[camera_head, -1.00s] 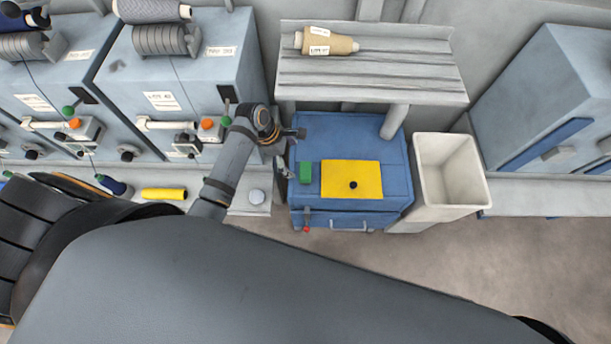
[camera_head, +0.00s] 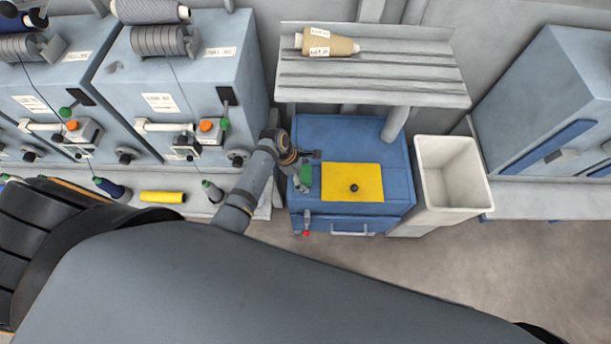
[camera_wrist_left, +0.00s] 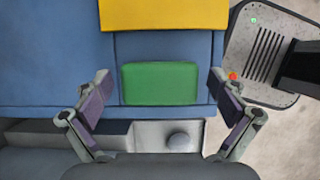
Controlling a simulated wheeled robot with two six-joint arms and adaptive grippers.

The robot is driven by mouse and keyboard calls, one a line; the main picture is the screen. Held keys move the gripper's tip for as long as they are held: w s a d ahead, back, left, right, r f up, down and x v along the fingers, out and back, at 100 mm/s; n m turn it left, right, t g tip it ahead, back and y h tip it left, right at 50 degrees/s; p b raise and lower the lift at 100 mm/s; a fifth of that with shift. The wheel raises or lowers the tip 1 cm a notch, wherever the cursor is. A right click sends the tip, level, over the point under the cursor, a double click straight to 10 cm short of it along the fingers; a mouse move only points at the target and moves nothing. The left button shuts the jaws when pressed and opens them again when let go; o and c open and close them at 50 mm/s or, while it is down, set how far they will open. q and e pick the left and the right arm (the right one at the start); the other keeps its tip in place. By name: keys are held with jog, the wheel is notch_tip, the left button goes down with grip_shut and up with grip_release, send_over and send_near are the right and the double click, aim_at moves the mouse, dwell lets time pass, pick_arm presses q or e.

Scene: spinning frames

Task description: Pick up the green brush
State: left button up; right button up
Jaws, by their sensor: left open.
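The green brush (camera_head: 305,173) is a small block on the left part of the blue cabinet top (camera_head: 345,134), beside a yellow sheet (camera_head: 338,182). In the left wrist view the brush (camera_wrist_left: 160,83) shows as a green rectangle between the fingers, with a gap on each side. My left gripper (camera_head: 303,172) is open over the brush and partly covers it in the head view. In the left wrist view my left gripper (camera_wrist_left: 161,92) has its fingers spread wide and empty. My right gripper does not show.
A white bin (camera_head: 450,175) stands right of the cabinet. A grey slatted shelf (camera_head: 370,75) with a tan yarn cone (camera_head: 327,43) is above its back. Grey-blue machines (camera_head: 180,90) and a yellow bobbin (camera_head: 162,197) are at the left.

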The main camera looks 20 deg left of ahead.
aim_at(308, 173)
pick_arm(q)
jog(key=c, duration=1.3)
jog(key=shift+o, duration=0.2)
jog(key=shift+r, duration=0.4)
notch_tip(308, 173, up, 3)
jog(key=shift+a+p, duration=0.1)
jog(key=shift+p, duration=0.45)
jog(key=s+a+r+p, duration=0.1)
jog(key=s+a+r, duration=0.2)
jog(key=s, duration=0.3)
jog(key=s+a+r, duration=0.3)
jog(key=s+r, duration=0.3)
jog(key=shift+a+p, duration=0.3)
jog(key=shift+p, duration=0.05)
jog(key=shift+s+r, duration=0.1)
